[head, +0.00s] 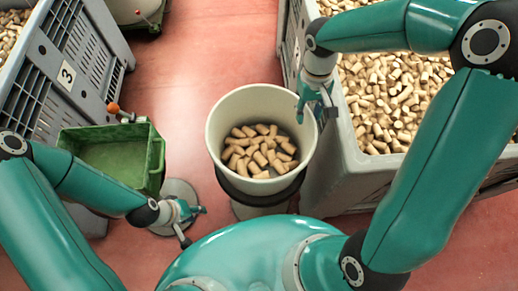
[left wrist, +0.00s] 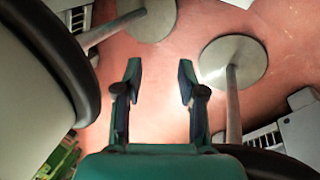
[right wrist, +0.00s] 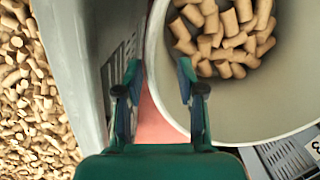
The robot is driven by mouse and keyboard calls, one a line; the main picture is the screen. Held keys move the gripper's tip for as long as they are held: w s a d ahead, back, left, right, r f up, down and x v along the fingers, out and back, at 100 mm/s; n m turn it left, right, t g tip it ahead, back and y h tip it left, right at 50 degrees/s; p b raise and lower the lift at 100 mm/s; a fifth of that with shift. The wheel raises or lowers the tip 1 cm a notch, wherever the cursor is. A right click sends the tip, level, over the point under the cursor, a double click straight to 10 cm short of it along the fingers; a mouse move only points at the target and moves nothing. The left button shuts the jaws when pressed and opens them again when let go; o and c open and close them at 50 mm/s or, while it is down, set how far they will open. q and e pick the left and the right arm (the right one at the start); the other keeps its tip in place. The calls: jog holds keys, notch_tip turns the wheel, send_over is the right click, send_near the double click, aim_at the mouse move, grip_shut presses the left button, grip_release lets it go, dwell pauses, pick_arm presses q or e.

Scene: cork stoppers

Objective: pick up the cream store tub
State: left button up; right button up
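The cream store tub (head: 222,104) stands upright in a black ring (head: 232,190) on a stand in the head view, with cork stoppers (head: 262,150) inside. My right gripper (head: 322,106) is at the tub's right rim. In the right wrist view my right gripper (right wrist: 160,80) is open, and the tub's rim (right wrist: 151,75) shows between its fingers; its height against the rim is unclear. My left gripper (head: 194,222) is low, left of the tub's stand. The left wrist view shows my left gripper (left wrist: 160,80) open, with only floor between its fingers.
A grey crate (head: 345,165) full of corks stands close right of the tub. A green bin (head: 157,150) is to the left, with a grey crate marked 3 (head: 85,85) behind it. A round stand base (head: 178,190) lies near my left gripper. Red floor (head: 205,50) is clear behind the tub.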

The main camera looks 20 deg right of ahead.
aim_at(308, 124)
jog(key=f, duration=0.4)
jog(key=shift+s+f, duration=0.3)
jog(key=shift+f, duration=0.05)
grip_shut()
